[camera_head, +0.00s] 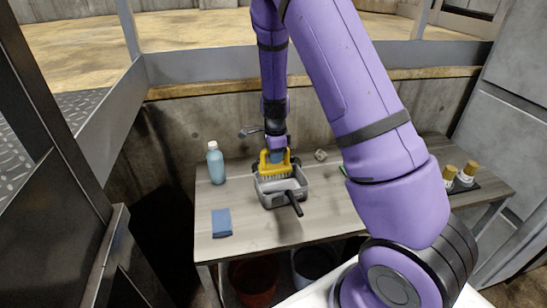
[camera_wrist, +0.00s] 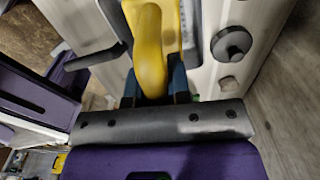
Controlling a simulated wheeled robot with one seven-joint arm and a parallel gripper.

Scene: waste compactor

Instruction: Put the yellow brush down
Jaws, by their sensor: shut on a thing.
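The yellow brush (camera_head: 277,168) has a looped handle and pale bristles pointing down. My gripper (camera_head: 276,153) is shut on its handle from above. The brush is at the back part of a grey tub (camera_head: 272,200) on the table; whether the bristles touch the tub I cannot tell. A pale tub-like body (camera_wrist: 215,78) with dark knobs lies behind the brush.
A black handle (camera_head: 294,203) sticks out over the tub's front. Yellow-capped bottles (camera_head: 468,173) stand at the right. The front middle of the table is bare.

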